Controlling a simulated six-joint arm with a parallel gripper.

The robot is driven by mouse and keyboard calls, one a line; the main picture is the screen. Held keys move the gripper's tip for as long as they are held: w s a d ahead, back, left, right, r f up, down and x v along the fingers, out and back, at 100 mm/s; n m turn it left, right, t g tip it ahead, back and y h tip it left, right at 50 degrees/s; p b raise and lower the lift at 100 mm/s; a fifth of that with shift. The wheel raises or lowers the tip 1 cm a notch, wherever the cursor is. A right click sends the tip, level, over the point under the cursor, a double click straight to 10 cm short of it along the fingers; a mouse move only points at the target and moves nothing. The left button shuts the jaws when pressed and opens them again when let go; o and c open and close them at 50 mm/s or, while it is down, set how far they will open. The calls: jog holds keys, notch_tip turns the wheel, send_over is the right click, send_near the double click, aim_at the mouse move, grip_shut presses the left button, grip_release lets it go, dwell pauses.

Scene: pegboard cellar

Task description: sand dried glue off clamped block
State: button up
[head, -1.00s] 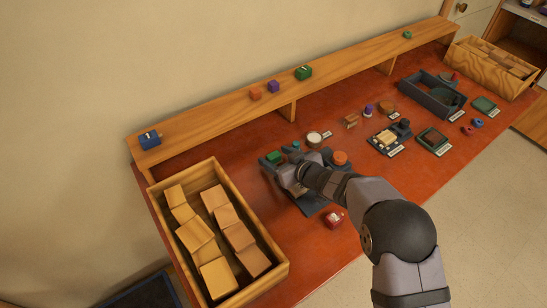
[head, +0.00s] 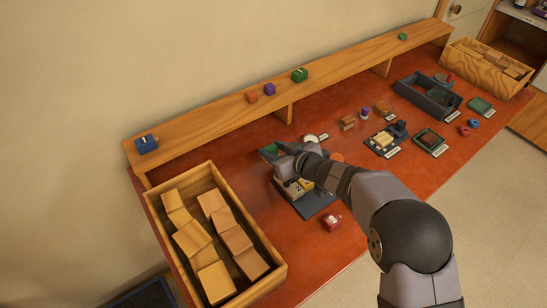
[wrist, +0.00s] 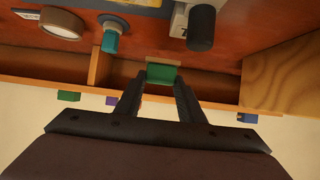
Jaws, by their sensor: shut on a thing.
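My gripper (wrist: 157,92) is shut on a green block (wrist: 162,73), which sits between its fingertips in the wrist view. In the head view the green block (head: 270,149) shows at the left of my gripper, partly covered by it. Below my gripper in the head view, a dark station plate (head: 316,204) carries a pale piece with a number tag (head: 297,188) and a yellow part. My arm hides much of this station, so I cannot tell the glue or how the block is clamped. A dark cylinder (wrist: 201,28) and a teal knob (wrist: 110,40) show in the wrist view.
A wooden crate of blocks (head: 279,272) stands at the left, close to the station. A raised shelf (head: 215,112) with small coloured blocks runs along the wall. Labelled trays (head: 431,140) fill the right side.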

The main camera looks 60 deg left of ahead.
jog(key=w+d+r+m+t+p, duration=0.1)
jog(key=w+d+r+p, duration=0.1)
jog(key=w+d+r, duration=0.3)
jog(key=w+d+r+m+t+p, duration=0.1)
jog(key=w+r+p, duration=0.2)
jog(key=r, duration=0.4)
jog(key=s+d+f+n+g+p, duration=0.1)
jog(key=s+d+f+n, duration=0.1)
jog(key=s+d+f, duration=0.2)
jog(key=shift+s+d+g, duration=0.4)
jog(key=shift+s+d, duration=1)
jog(key=shift+d, duration=0.3)
jog(key=shift+f, duration=0.25)
